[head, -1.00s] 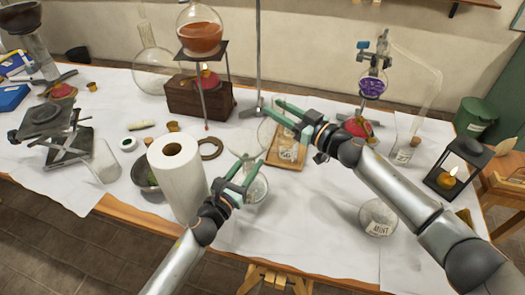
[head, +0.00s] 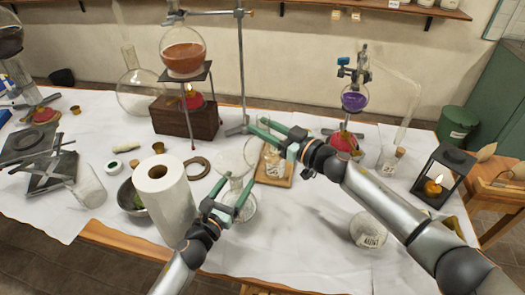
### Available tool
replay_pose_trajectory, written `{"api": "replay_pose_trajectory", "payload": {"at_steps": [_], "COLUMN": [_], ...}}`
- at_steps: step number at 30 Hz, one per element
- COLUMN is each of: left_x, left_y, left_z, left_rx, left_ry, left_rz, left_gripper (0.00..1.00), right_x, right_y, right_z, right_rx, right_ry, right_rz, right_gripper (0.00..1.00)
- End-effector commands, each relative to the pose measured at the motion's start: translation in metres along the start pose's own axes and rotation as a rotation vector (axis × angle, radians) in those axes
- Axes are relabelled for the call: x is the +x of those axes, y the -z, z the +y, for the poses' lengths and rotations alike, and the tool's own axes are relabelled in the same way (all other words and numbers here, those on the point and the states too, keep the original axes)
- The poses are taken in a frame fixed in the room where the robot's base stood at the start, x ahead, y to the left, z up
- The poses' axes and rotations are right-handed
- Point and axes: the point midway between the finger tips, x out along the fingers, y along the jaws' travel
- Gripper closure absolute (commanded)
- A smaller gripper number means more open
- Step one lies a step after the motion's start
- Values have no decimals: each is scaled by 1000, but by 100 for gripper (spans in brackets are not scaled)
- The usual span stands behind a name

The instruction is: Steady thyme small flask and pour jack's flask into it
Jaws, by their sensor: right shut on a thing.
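A small clear flask (head: 245,209) stands near the front of the white-covered table. A wide, pale glass shape (head: 232,157) rises above it, perhaps a funnel; I cannot tell whether they touch. My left gripper (head: 236,203) is at the small flask, fingers apart on either side of its upper part. My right gripper (head: 277,133) is shut on the upper part of a clear, labelled flask (head: 275,161), taken as jack's flask. This flask is upright at the wooden board (head: 272,181); I cannot tell whether it touches the board. Both labels are unreadable, and fingers hide parts of both flasks.
A paper roll (head: 165,205) stands left of my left gripper. A round labelled flask (head: 369,230) is at the front right. A tripod with an orange-filled flask (head: 184,53) and a metal stand (head: 241,80) are behind. A lit lantern (head: 440,178) is at the right edge.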

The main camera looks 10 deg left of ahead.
Motion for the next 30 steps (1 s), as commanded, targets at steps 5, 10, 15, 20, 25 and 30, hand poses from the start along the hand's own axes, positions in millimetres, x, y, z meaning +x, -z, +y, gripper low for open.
{"api": "replay_pose_trajectory", "payload": {"at_steps": [5,10,15,20,25,30], "left_x": [0,-2,-20,-50,-82,-106], "left_y": [0,0,1,2,1,1], "left_z": [0,0,0,0,0,0], "left_rx": [0,0,0,-2,-4,-3], "left_ry": [0,0,-1,-1,-2,-2], "left_rz": [0,1,2,4,3,2], "left_gripper": [22,22,22,22,22,22], "right_x": [0,0,0,0,0,0], "right_y": [1,1,1,1,1,1], "right_z": [0,0,0,0,0,0], "right_rx": [0,0,0,0,0,0], "right_ry": [0,0,0,0,0,0], "right_rz": [1,1,1,1,1,1], "right_gripper": [100,100,100,100,100,100]}}
